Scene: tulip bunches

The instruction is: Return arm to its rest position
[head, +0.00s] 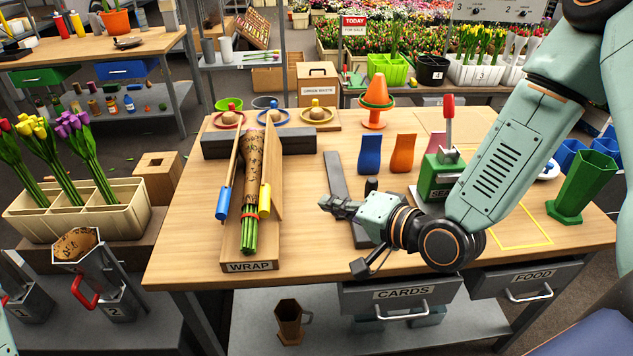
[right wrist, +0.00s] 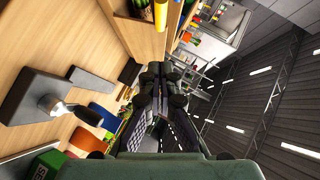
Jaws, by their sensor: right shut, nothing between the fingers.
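My right gripper (head: 330,204) is shut and empty. It hangs over the front middle of the wooden table (head: 305,255), to the right of the wrap stand, with its fingers pointing left. My right arm comes in from the upper right. In the right wrist view the closed fingers (right wrist: 155,80) show with nothing between them. My left gripper is out of view.
A paper-wrapped bunch (head: 258,165) lies in the WRAP stand (head: 250,267). Blue (head: 370,154) and orange (head: 402,153) holders, a green box with a red-handled lever (head: 447,120) and a green vase (head: 583,187) stand nearby. Tulips fill a cream planter (head: 85,225) at left.

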